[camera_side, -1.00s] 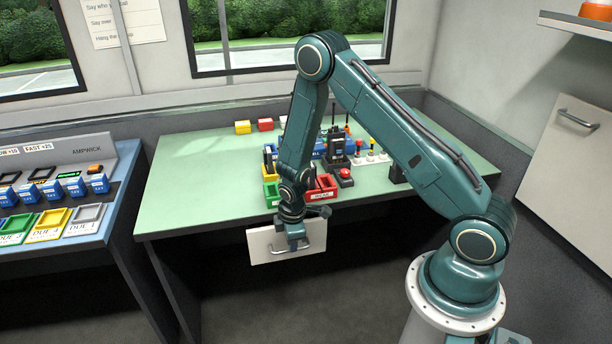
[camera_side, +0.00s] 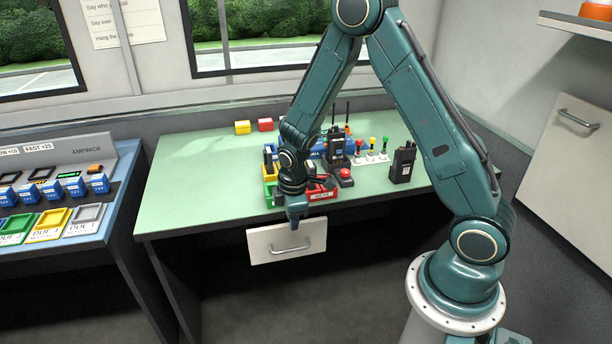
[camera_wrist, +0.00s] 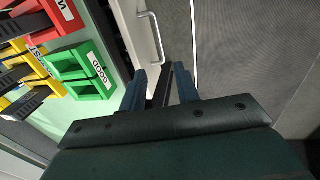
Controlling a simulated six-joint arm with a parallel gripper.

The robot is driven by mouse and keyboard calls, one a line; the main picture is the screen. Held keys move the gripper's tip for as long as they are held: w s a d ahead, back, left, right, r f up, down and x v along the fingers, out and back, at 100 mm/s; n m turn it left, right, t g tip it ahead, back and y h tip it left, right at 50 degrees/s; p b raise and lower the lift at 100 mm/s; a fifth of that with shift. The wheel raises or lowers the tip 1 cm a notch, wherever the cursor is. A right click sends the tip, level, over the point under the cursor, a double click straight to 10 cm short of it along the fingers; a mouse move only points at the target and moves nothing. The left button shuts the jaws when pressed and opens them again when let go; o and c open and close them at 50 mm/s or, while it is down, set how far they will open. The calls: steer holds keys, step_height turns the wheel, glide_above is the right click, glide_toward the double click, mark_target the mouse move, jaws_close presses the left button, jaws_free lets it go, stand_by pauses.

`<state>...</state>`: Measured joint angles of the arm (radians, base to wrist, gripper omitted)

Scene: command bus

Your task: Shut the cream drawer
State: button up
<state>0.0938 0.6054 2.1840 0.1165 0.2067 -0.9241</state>
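The cream drawer (camera_side: 272,251) sits under the front edge of the green table, its bar handle on the front face. In the wrist view its cream front (camera_wrist: 143,35) shows edge-on with the handle (camera_wrist: 157,40), and a dark strip lies between it and the tabletop. I cannot tell how far out it stands. My gripper (camera_side: 295,225) points down at the drawer's top edge, above the handle in the side view. In the wrist view the two blue fingertips (camera_wrist: 160,72) are apart, with nothing seen held; the handle is beyond them.
On the green table (camera_side: 190,195) stand a red bin (camera_side: 321,195), green bins (camera_wrist: 80,72), a red button (camera_side: 345,176) and black radios (camera_side: 403,163). A second console (camera_side: 60,205) stands at left. The floor below the drawer is clear.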

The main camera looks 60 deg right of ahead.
steer(key=shift+c, duration=0.2)
steer(key=shift+a, duration=0.15)
jaws_close()
steer(key=w+a+f+n+t+h, duration=0.2)
steer(key=a+f+n+t+h, duration=0.2)
steer(key=a+n, duration=0.9)
step_height(320, 180, down, 4)
steer(key=n, duration=0.4)
steer(key=shift+w+r+n+t+h, duration=0.2)
steer(key=shift+n+t+h, duration=0.2)
